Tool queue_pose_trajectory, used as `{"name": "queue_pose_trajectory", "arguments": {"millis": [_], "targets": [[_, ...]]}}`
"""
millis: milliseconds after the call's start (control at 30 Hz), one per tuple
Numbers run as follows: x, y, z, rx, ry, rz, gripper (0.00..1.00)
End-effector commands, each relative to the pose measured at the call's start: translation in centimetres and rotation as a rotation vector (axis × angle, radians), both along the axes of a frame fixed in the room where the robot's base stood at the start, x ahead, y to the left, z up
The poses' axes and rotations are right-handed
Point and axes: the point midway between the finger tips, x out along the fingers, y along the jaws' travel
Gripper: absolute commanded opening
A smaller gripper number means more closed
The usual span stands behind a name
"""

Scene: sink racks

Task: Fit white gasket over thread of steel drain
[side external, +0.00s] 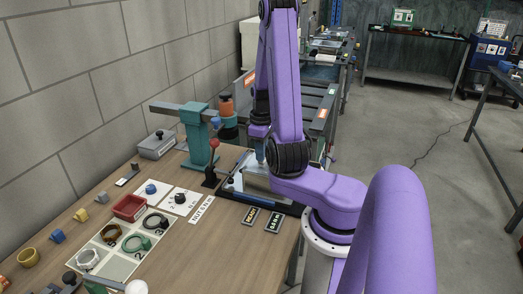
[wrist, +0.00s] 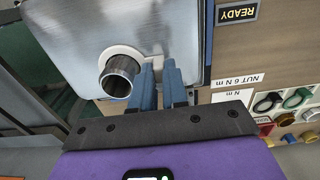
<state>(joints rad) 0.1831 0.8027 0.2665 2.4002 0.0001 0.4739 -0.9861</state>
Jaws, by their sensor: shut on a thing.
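In the wrist view the steel drain (wrist: 119,79) is a short round tube standing out from a shiny steel sink plate (wrist: 75,35). The white gasket (wrist: 108,52) shows as a pale ring around the tube; its lower side is hidden behind the tube, and I cannot tell whether it lies flat on the plate. My gripper (wrist: 161,68) has its blue fingers just right of the drain, closed on the gasket's right edge. In the side view my gripper (side external: 259,153) is over the sink fixture (side external: 262,186); the gasket and drain cannot be made out there.
A parts board (side external: 120,245) with several rings in compartments lies to the left, with a red tray (side external: 129,207). A green press-like stand (side external: 197,140) with a red-knobbed lever (side external: 213,150) is beside the fixture.

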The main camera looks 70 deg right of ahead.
Motion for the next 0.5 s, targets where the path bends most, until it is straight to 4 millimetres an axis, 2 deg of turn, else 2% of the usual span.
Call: {"name": "queue_pose_trajectory", "arguments": {"millis": [333, 367, 400, 433, 500], "targets": [[0.00, 0.00, -0.01, 0.000, 0.000, 0.000, 0.00], [0.00, 0.00, -0.01, 0.000, 0.000, 0.000, 0.23], [0.00, 0.00, -0.01, 0.000, 0.000, 0.000, 0.36], [0.00, 0.00, -0.01, 0.000, 0.000, 0.000, 0.43], [0.00, -0.01, -0.01, 0.000, 0.000, 0.000, 0.43]]}}
